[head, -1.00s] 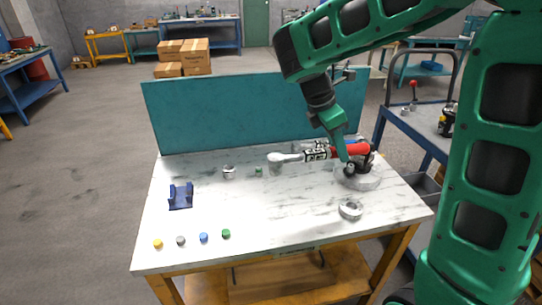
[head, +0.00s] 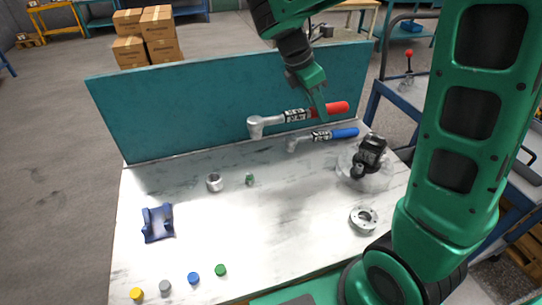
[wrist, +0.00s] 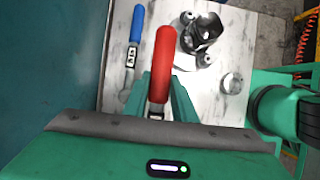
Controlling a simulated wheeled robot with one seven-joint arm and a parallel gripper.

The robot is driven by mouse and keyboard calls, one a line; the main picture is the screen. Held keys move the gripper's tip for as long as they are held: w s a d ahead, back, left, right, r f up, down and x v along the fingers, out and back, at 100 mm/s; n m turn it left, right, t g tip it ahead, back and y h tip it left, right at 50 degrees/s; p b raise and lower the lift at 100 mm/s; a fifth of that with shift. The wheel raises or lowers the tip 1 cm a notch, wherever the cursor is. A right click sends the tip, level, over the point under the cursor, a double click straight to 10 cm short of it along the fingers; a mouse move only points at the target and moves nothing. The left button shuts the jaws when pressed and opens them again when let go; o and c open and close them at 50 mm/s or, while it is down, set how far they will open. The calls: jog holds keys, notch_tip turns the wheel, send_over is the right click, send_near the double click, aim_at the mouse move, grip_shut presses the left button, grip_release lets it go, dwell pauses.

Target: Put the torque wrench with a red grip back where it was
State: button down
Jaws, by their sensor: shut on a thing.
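The torque wrench with a red grip (head: 334,108) is held by my gripper (head: 318,112) near the back of the workbench. Its silver head points left and it lies roughly level, in front of the teal back panel. In the wrist view the red grip (wrist: 162,62) sits between the two green fingers (wrist: 160,95), which are shut on it. A second wrench with a blue grip (head: 344,133) is just below it in the head view, and also shows in the wrist view (wrist: 137,24). It cannot be told what the blue wrench rests on.
The teal panel (head: 190,115) rises along the bench's back edge. A dark motor part (head: 369,152) on a round base and a metal ring (head: 363,219) are at the right. A blue cradle (head: 158,223), a silver cylinder (head: 214,183) and several small caps are at the left. The bench middle is clear.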

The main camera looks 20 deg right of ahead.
jog(key=shift+w+a, duration=0.2)
jog(key=shift+a, duration=0.35)
jog(key=w+d+f, duration=0.2)
jog(key=d, duration=0.1)
jog(key=w+d+f, duration=0.2)
jog(key=d, duration=0.1)
jog(key=w+d+f, duration=0.3)
jog(key=shift+d, duration=0.1)
jog(key=shift+f, duration=2.5)
jog(key=c, duration=1.5)
grip_release()
jog(key=shift+o, duration=0.2)
